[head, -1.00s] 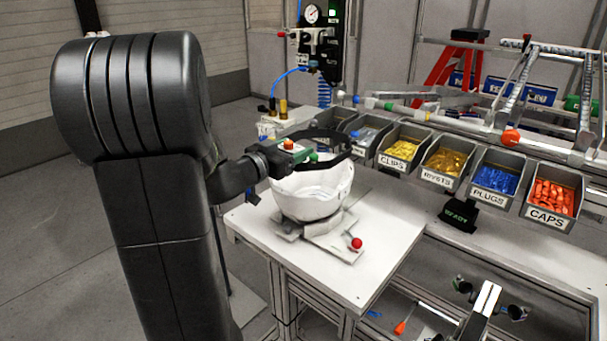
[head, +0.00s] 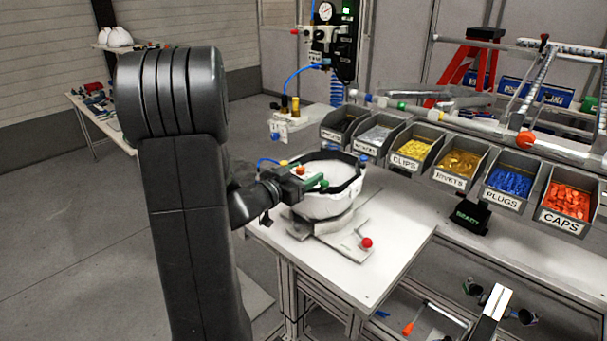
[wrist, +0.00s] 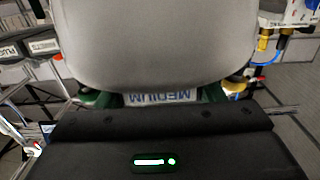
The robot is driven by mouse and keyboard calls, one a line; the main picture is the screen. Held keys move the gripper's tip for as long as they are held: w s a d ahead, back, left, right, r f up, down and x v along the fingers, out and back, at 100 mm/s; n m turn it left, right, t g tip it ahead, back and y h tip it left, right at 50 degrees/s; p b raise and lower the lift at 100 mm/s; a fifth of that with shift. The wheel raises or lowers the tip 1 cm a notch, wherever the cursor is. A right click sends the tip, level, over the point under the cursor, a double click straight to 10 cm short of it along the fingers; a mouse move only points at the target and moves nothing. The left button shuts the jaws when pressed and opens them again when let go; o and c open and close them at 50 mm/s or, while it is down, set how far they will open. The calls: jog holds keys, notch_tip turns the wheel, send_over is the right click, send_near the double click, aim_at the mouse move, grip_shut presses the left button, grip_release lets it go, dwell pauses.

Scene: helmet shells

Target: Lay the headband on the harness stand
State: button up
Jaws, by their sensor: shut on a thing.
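My gripper (head: 312,181) is shut on the near side of the black headband (head: 356,182), at the rim of an upturned white helmet shell (head: 323,208). The band runs around the shell's opening, level with or just inside the rim; I cannot tell whether it rests there. In the wrist view, a label reading MEDIUM (wrist: 160,97) shows between the green fingers, with a large pale surface beyond it. The shell sits on a grey fixture (head: 322,226) on the white bench. I cannot identify a separate harness stand.
A red knob (head: 366,243) stands on the fixture's front right. A row of part bins, including clips (head: 410,151) and caps (head: 567,202), lines the bench's back. A black READY sign (head: 468,215) stands before them. The white bench top (head: 395,255) is clear at the front right.

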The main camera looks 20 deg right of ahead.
jog(key=o, duration=1)
jog(key=shift+f, duration=0.1)
